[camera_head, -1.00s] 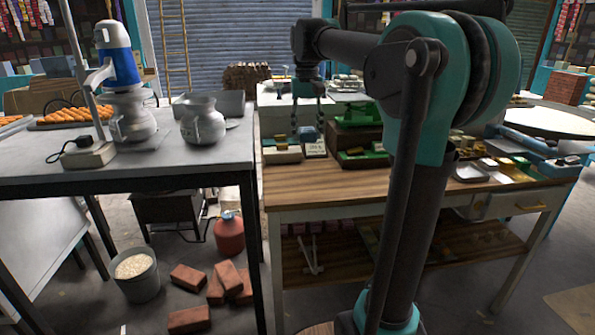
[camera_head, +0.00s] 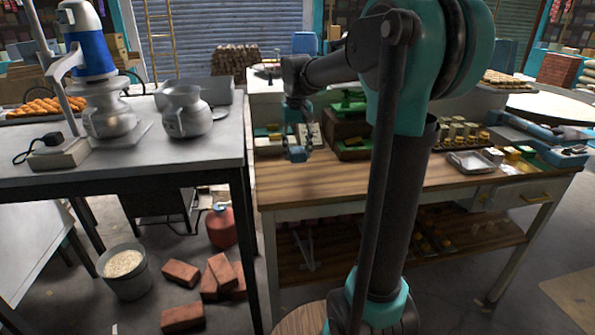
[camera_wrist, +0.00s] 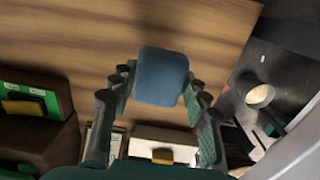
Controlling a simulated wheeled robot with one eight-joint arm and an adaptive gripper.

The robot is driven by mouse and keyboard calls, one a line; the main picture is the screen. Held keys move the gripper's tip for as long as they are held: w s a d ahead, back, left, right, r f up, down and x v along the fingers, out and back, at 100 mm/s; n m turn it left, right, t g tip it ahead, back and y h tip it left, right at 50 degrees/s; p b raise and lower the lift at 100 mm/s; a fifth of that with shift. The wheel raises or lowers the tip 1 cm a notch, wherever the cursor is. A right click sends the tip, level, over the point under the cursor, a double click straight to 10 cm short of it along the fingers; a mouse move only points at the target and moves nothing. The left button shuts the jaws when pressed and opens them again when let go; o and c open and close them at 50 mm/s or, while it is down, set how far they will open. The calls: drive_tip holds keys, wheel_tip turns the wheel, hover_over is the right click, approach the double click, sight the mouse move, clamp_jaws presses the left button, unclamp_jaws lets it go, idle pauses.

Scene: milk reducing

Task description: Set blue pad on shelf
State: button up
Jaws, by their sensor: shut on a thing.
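The blue pad (camera_head: 296,154) is a small rounded block. It is held above the wooden table top (camera_head: 330,180), near its left part. My gripper (camera_head: 297,146) points down and is shut on the pad. In the wrist view the pad (camera_wrist: 162,72) sits between the two fingertips (camera_wrist: 160,88), with bare wood behind it. A lower wooden shelf (camera_head: 460,258) runs under the table, with small goods on it. My arm hides part of the table and of this shelf.
Green boxes and a brown crate (camera_head: 345,128) stand behind the pad, with a small card (camera_head: 308,134) beside them. A metal tray (camera_head: 470,162) lies to the right. A grey table (camera_head: 200,150) with jugs stands left. Bricks (camera_head: 220,272) and a bucket (camera_head: 124,272) are on the floor.

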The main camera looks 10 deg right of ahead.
sight(298, 179)
drive_tip(key=shift+f, duration=3.65)
drive_tip(key=o, duration=0.9)
drive_tip(key=shift+f, duration=0.15)
drive_tip(key=shift+c, duration=0.2)
drive_tip(key=o, duration=0.5)
drive_tip(key=shift+c, duration=0.2)
